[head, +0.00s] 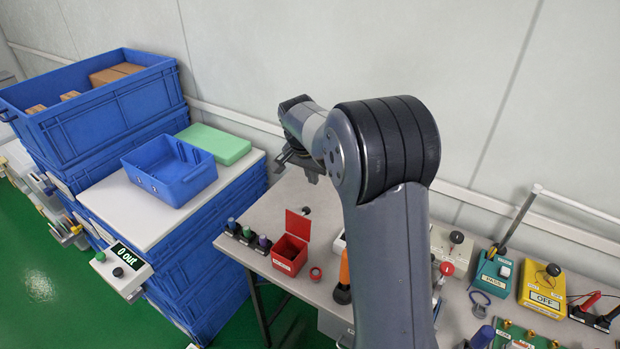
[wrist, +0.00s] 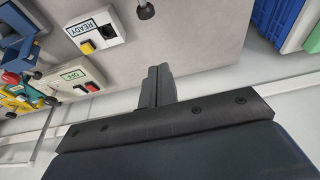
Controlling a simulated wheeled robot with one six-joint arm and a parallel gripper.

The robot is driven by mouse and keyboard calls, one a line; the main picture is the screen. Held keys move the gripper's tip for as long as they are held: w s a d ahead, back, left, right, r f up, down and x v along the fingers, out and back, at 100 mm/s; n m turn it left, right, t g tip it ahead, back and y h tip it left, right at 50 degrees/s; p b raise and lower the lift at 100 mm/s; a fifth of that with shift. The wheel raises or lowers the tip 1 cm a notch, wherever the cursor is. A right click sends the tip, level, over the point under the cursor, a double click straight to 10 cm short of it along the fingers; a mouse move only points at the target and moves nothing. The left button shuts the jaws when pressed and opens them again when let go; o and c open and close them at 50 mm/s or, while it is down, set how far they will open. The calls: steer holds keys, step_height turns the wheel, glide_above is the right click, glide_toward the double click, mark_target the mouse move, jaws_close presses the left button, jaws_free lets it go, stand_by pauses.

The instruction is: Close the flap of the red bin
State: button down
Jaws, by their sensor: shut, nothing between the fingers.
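The red bin (head: 289,255) stands on the grey table near its left end in the head view. Its red flap (head: 298,224) is up, standing at the bin's back edge, so the bin's inside shows. My gripper (head: 296,163) is behind and above the bin in the head view, apart from it, near the wall. In the wrist view my gripper (wrist: 158,70) has its fingers together with nothing between them, over the bare table top. The red bin does not show in the wrist view.
Dark holders with coloured tops (head: 247,235) stand left of the bin. A red ring (head: 315,273) and an orange-handled tool (head: 344,275) are to its right. A blue crate (head: 170,172) stands further left. Several testers, including a yellow one (head: 541,291), fill the table's right.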

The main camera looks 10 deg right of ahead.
mark_target(302, 221)
step_height(302, 221, down, 7)
steer(key=s+a+p, duration=0.1)
steer(key=shift+s+a, duration=0.15)
steer(key=shift+s+a+f+b, duration=0.1)
steer(key=shift+f+b, duration=0.05)
steer(key=shift+b, duration=0.2)
stand_by(0.4)
steer(key=shift+s+h+b, duration=0.1)
steer(key=shift+h+b, duration=0.2)
steer(key=shift+b, duration=0.1)
steer(key=shift+a+r+t+b, duration=0.15)
steer(key=shift+r+t+b, duration=0.05)
steer(key=shift+t+b, duration=0.15)
